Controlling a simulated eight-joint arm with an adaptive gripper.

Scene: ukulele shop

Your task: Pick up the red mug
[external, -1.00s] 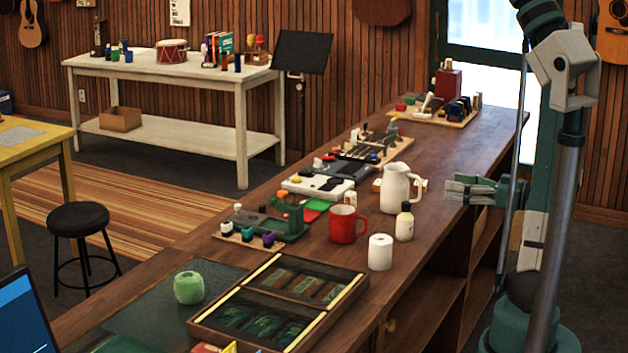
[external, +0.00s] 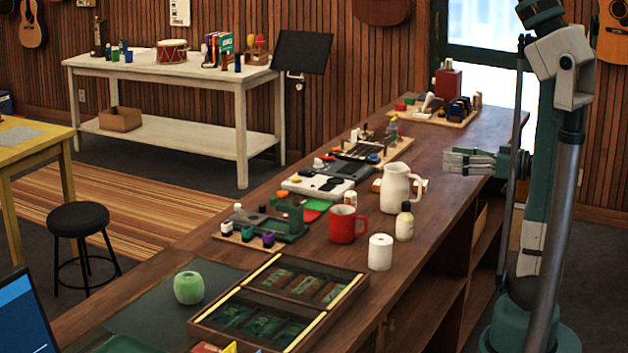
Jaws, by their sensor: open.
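The red mug (external: 343,226) stands upright on the long wooden counter (external: 412,262), near its right edge, with its handle towards the right. A white pitcher (external: 397,190), a cream bottle (external: 404,223) and a white roll (external: 380,252) stand close to its right. My gripper (external: 447,160) is open and empty, pointing left above the counter. It is to the right of and higher in the picture than the mug, well apart from it.
Left of the mug is a green tool on a board (external: 262,228). In front is a wooden tray with compartments (external: 283,300); a green roll (external: 188,288) stands beside it. Black and white devices (external: 318,186) lie behind the mug. The counter's right front stretch is clear.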

